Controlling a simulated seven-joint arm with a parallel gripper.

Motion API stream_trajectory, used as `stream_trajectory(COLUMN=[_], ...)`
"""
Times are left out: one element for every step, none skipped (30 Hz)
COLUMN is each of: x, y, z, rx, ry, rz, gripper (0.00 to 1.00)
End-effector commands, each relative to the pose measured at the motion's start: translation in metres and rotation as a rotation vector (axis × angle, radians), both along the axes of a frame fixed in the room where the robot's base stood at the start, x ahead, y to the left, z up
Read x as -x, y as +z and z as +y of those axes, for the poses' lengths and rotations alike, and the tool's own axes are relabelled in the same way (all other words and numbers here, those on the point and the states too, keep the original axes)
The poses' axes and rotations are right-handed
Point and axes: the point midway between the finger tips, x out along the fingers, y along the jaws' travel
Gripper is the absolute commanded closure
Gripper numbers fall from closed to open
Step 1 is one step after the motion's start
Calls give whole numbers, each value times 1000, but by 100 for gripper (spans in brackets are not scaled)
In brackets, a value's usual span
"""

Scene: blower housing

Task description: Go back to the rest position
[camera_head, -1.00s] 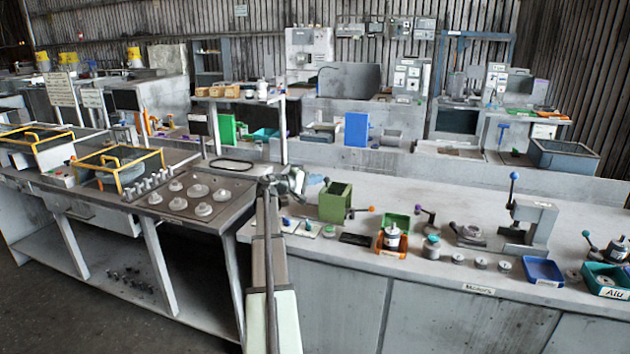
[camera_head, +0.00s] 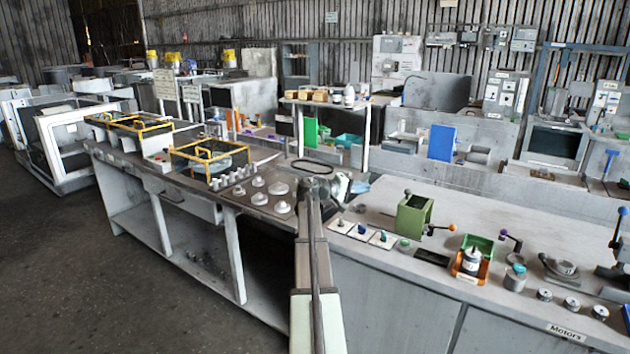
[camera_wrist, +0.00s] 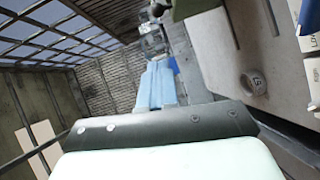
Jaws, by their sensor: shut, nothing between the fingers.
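My arm reaches forward from the bottom middle of the head view. My gripper (camera_head: 359,187) is at its far end, small and partly hidden behind my wrist, over the near left end of the right-hand bench. In the wrist view, its light blue fingers (camera_wrist: 160,72) lie side by side with no gap that I can see. They hold nothing.
The grey bench (camera_head: 390,300) carries a green box (camera_head: 412,216), switch cards (camera_head: 362,231) and an orange bin (camera_head: 468,268). The left bench (camera_head: 235,208) has yellow-framed trays (camera_head: 210,158) and pale discs (camera_head: 279,188). Bare floor (camera_head: 110,300) lies at the left.

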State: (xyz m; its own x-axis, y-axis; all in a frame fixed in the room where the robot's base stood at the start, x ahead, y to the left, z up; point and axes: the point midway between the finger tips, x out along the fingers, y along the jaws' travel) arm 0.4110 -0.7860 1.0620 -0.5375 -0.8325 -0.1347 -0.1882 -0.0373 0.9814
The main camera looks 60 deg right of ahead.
Motion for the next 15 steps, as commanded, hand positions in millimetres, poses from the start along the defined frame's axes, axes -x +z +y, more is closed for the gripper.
stream_trajectory(x=[0, -1, 0, -1, -1, -2, -4, -7, -13, -18, -25, -35, -44, -53, -67], y=[0, 0, 0, 0, 0, -1, -3, -7, -13, -18, -25, -36, -46, -56, -70], z=[1, 1, 1, 1, 1, 2, 4, 7, 12, 18, 24, 35, 44, 54, 69], rx=[0, 0, 0, 0, -1, -2, -6, -11, -22, -32, -44, -65, -84, -103, -132], ry=[0, 0, 0, 0, 0, 2, 6, 11, 21, 31, 43, 61, 77, 94, 117], rz=[0, 0, 0, 0, -1, -2, -4, -8, -15, -22, -31, -44, -56, -67, -85], gripper=[100, 100, 100, 100, 100, 100, 100, 100, 100, 100, 100, 100, 100, 100, 100])
